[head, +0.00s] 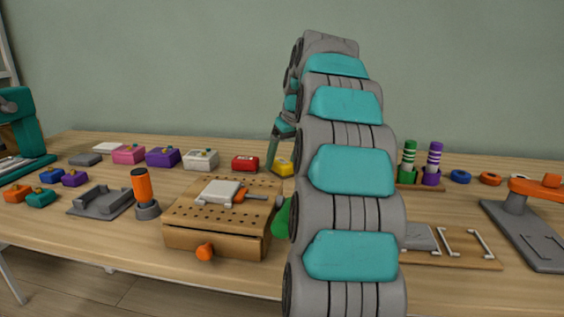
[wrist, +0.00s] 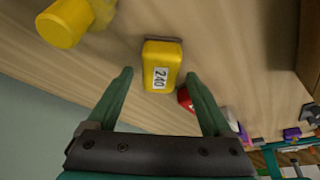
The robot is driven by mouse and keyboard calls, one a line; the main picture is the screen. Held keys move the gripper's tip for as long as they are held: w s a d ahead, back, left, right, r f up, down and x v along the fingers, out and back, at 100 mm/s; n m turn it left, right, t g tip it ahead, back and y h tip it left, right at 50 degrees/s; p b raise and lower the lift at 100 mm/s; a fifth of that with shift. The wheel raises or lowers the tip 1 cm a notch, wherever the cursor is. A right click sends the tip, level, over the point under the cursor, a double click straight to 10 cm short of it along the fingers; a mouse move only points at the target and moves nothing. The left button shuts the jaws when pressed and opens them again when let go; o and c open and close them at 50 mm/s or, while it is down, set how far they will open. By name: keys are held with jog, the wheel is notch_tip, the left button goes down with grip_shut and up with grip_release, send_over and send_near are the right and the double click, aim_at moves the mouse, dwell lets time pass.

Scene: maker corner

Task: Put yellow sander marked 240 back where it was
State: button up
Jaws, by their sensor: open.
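The yellow sander (wrist: 162,55) carries a white label reading 240 in the wrist view. It lies between and just beyond the tips of my gripper (wrist: 160,76), whose two green fingers are spread with a gap on each side of it. In the head view the yellow sander (head: 284,167) sits on the table at the back, right of a red block (head: 245,163). My arm covers part of that area, and my gripper (head: 277,160) shows only partly beside the sander.
White (head: 201,159), purple (head: 163,157) and pink (head: 129,154) blocks line the back left. A perforated wooden box (head: 215,243) stands in front. A rounded yellow object (wrist: 62,26) is near the sander. Pegs (head: 433,162) and an orange-handled tool (head: 535,187) stand right.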

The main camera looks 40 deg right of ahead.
aim_at(290, 165)
jog(key=v, duration=0.7)
jog(key=shift+r, duration=0.4)
jog(key=shift+p+v, duration=0.5)
jog(key=shift+v, duration=0.95)
